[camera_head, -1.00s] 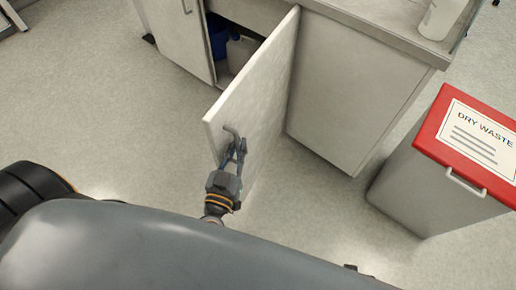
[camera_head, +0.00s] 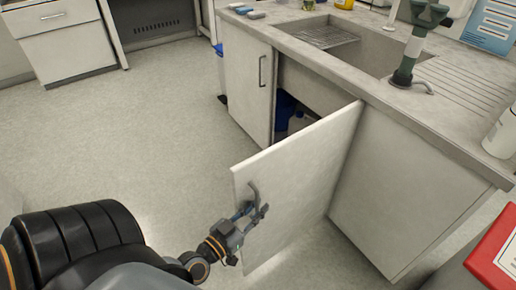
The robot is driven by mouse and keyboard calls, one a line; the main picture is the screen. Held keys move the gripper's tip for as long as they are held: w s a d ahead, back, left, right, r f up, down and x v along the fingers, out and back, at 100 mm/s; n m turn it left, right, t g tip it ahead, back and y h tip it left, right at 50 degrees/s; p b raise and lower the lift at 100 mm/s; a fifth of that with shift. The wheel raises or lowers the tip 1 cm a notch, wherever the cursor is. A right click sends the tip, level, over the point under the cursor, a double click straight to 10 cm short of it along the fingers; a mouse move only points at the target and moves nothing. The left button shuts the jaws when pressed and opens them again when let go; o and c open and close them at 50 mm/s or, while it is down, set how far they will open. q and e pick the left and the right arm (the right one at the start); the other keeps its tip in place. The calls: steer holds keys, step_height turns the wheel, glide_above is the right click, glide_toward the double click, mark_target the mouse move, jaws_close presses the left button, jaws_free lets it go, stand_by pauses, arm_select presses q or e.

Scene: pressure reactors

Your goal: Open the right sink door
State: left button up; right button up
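The right sink door (camera_head: 300,180) is a pale cabinet door that stands swung well out from the sink cabinet (camera_head: 405,195). Its curved handle (camera_head: 252,191) is near the free edge. My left gripper (camera_head: 254,211) is at the lower end of this handle, on the door's outer face. Its fingers look spread, one on each side of the handle; whether they touch it is hard to tell. My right gripper is not in view. Behind the door, a blue item (camera_head: 285,110) shows in the partly hidden cabinet opening.
The left sink door (camera_head: 247,85) is closed beside the opening. The counter above holds a sink (camera_head: 375,48), a green-topped tap (camera_head: 412,45) and a white bottle (camera_head: 503,133). A red-lidded bin (camera_head: 497,250) stands at lower right. The floor (camera_head: 130,130) to the left is clear.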

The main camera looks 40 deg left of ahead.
arm_select(q)
steer(key=shift+r, duration=0.2)
steer(key=s, duration=1.2)
steer(key=shift+a, duration=0.25)
